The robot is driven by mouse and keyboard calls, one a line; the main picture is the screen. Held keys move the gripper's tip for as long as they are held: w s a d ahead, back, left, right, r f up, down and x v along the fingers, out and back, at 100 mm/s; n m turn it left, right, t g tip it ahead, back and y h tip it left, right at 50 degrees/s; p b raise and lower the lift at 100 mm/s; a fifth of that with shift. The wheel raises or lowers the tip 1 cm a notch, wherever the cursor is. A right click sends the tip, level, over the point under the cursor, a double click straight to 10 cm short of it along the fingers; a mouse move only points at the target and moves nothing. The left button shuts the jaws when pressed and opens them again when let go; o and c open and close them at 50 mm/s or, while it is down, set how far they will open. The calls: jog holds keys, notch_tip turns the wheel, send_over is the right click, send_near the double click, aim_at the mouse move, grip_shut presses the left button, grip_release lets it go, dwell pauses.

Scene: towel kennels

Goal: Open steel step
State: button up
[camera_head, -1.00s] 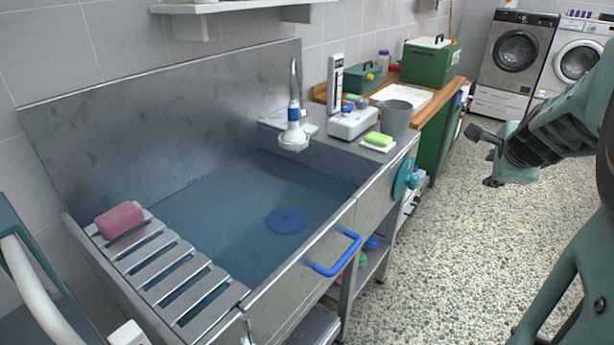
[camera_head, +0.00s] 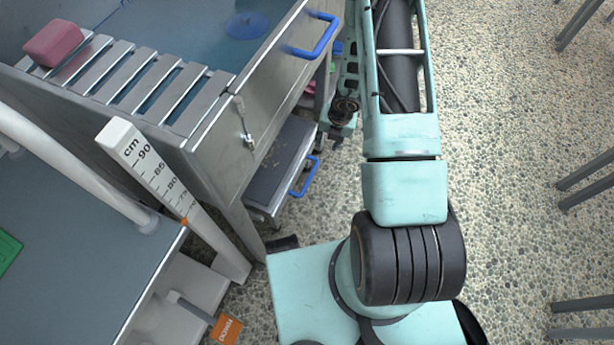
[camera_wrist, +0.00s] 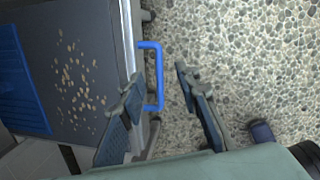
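The steel step (camera_head: 283,165) has a dark top and a blue handle (camera_head: 305,177). It sits low under the front of the steel tub in the head view. In the wrist view the step's speckled top (camera_wrist: 75,75) fills the left, and its blue handle (camera_wrist: 160,80) stands out from its front edge. My gripper (camera_wrist: 158,78) is open, with one finger on each side of the handle in the picture. I cannot tell whether a finger touches it. In the head view my gripper (camera_head: 338,122) is partly hidden by my arm, above and right of the step.
The tub (camera_head: 235,135) has another blue handle (camera_head: 316,36) on its front, above the step. A white measuring post (camera_head: 150,165) and a blue-grey table (camera_head: 70,240) stand at left. Pebbled floor (camera_head: 510,150) is open at right, with grey legs at the edge.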

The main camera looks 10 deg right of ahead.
aim_at(310, 178)
jog(key=s+a+f+m+b, duration=0.1)
jog(key=a+f, duration=0.1)
jog(key=f, duration=0.3)
jog(key=a+f+b, duration=0.1)
jog(key=a+f, duration=0.1)
jog(key=f, duration=0.3)
jog(key=s+a+f+m+b, duration=0.1)
jog(key=a+f+b, duration=0.1)
jog(key=f, duration=0.3)
jog(key=shift+s+f+m+g+y, duration=0.3)
jog(key=shift+s+f+g+y, duration=0.05)
jog(key=shift+g+y, duration=0.05)
jog(key=shift+c, duration=0.2)
grip_shut()
